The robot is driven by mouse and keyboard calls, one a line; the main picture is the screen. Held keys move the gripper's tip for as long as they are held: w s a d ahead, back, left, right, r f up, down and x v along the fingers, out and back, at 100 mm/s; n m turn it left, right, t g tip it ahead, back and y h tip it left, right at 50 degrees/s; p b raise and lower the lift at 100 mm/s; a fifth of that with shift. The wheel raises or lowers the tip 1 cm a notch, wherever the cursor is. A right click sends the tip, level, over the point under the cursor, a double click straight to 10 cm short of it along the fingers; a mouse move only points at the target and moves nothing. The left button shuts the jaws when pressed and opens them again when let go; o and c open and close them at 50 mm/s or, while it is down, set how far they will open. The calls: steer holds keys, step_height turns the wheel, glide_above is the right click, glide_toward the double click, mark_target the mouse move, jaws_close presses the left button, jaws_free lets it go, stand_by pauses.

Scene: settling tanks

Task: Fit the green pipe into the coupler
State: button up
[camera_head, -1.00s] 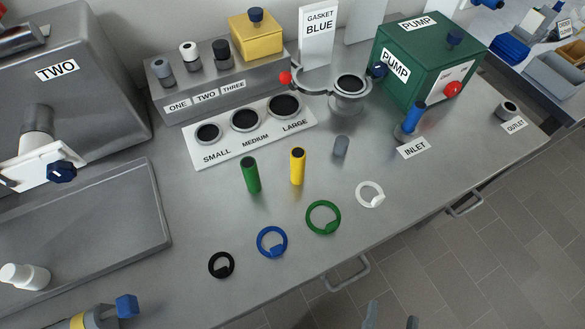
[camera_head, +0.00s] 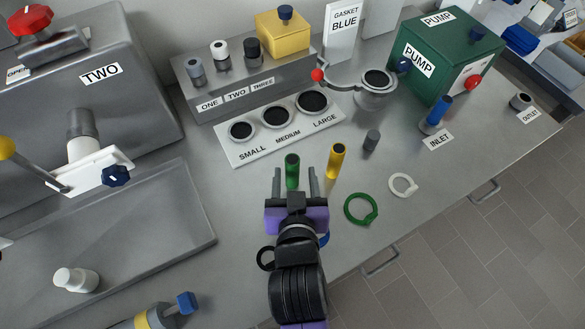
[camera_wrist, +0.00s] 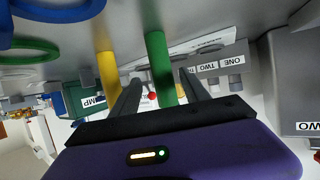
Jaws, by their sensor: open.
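The green pipe (camera_head: 292,172) stands upright on the bench. My gripper (camera_head: 295,174) is open, with one finger on each side of the pipe as the head view sees it. In the wrist view, the green pipe (camera_wrist: 160,65) shows between the two open fingers (camera_wrist: 158,78); I see no contact. No part is labelled coupler. A round open fitting (camera_head: 376,82) with a hinged clamp and a red ball (camera_head: 318,75) stands behind, near the GASKET BLUE sign, and may be it.
A yellow pipe (camera_head: 336,161) stands close right of the green one, with a grey peg (camera_head: 372,140) beyond. Green (camera_head: 361,209) and white (camera_head: 403,185) rings lie to the right. The size plate (camera_head: 240,154) is behind; the green pump (camera_head: 450,60) is at back right.

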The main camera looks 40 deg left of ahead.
steer(key=shift+p+x, duration=0.45)
steer(key=shift+x, duration=2.5)
steer(key=shift+s+a, duration=0.15)
jaws_close()
